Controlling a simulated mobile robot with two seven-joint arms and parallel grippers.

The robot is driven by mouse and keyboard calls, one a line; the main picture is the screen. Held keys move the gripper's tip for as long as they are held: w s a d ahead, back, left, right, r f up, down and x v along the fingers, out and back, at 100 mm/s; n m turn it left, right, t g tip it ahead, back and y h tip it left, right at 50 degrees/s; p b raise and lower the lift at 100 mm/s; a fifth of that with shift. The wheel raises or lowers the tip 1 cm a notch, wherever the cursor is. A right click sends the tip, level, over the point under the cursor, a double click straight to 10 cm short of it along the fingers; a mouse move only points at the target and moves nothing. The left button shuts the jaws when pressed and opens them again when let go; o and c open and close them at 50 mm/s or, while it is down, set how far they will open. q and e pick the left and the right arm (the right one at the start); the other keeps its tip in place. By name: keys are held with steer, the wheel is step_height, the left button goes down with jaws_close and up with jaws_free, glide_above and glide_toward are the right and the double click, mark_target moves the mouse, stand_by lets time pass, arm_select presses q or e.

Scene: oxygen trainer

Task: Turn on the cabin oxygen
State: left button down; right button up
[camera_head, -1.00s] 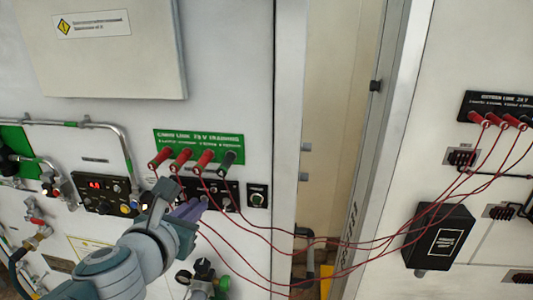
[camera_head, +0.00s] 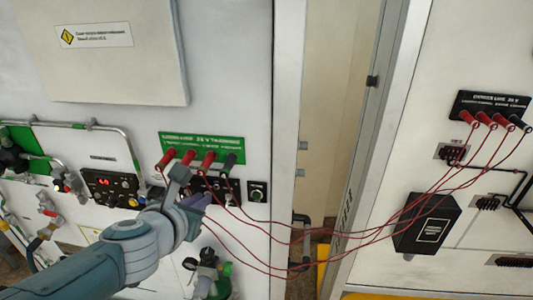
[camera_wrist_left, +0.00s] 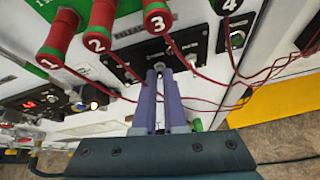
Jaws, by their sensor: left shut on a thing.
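My left gripper (camera_head: 200,203) is in front of a small black switch panel (camera_head: 216,184) below the green training panel. In the left wrist view its two purple fingers (camera_wrist_left: 160,72) are close together, tips against the black panel (camera_wrist_left: 122,62), shut on a small switch lever (camera_wrist_left: 159,66). The lever is mostly hidden between the fingertips, so its position cannot be told. Part of the panel's lettering shows as "RELEASE". My right gripper is not in view.
Red plugs (camera_head: 187,158) and a dark plug sit just above the fingers, on the green panel (camera_head: 210,142). Red cables (camera_head: 330,232) hang across the gap to the right-hand wall panel. A display unit (camera_head: 110,187) and a gauge with green fittings (camera_head: 207,270) are nearby.

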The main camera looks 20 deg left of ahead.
arm_select(q)
steer(key=c, duration=1)
jaws_free()
steer(key=p+v, duration=0.6)
steer(key=v, duration=0.4)
steer(key=shift+f, duration=0.1)
